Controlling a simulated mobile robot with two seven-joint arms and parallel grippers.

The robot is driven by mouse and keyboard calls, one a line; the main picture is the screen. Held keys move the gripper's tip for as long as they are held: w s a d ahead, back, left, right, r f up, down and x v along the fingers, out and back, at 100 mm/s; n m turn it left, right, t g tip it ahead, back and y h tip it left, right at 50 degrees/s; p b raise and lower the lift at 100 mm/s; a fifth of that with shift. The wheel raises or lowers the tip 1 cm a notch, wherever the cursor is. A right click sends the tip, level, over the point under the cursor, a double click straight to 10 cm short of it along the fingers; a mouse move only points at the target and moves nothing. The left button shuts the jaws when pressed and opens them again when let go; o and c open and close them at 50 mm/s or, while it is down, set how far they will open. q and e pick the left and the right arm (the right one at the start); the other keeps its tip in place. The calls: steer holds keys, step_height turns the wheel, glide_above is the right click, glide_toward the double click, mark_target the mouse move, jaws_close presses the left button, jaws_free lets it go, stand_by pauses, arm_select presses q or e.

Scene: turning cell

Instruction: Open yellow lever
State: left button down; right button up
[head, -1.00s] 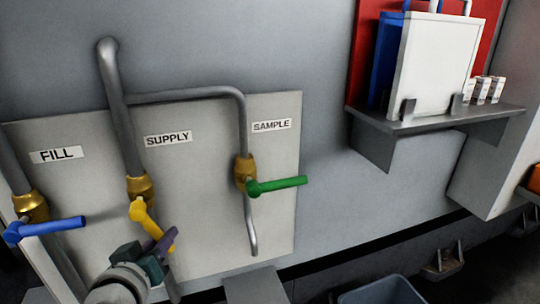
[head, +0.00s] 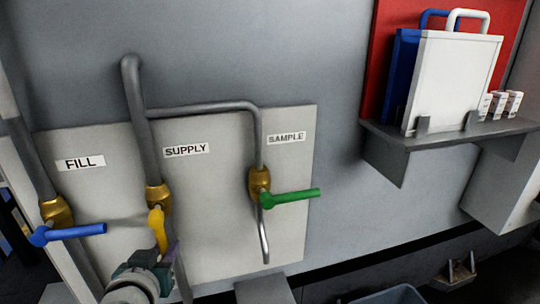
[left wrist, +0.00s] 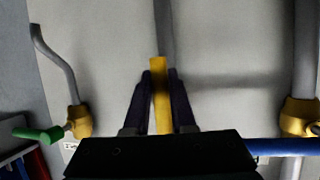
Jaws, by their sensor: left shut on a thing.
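The yellow lever (head: 158,228) sits on the brass valve (head: 158,197) of the pipe under the SUPPLY label (head: 187,150). It hangs downward, nearly in line with its pipe. My left gripper (head: 168,256) is at the lever's lower end. In the left wrist view the yellow lever (left wrist: 161,95) stands between the two dark fingers of my left gripper (left wrist: 161,88), which is shut on it. The lever's lower end is hidden by the gripper in the head view. My right gripper is not in view.
A green lever (head: 292,198) under SAMPLE sticks out to the right. A shelf (head: 450,137) with white and blue boards stands out from the wall at the right.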

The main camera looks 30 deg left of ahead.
arm_select(q)
steer(key=c, duration=0.8)
jaws_free()
steer(key=shift+o, duration=0.2)
steer(key=shift+s+d+r+p, duration=0.2)
steer(key=shift+s+r+p, duration=0.1)
steer(key=shift+p, duration=0.1)
steer(key=p+v, duration=0.5)
steer(key=v, duration=0.4)
steer(key=shift+f+p, duration=0.15)
steer(key=shift+p, duration=0.15)
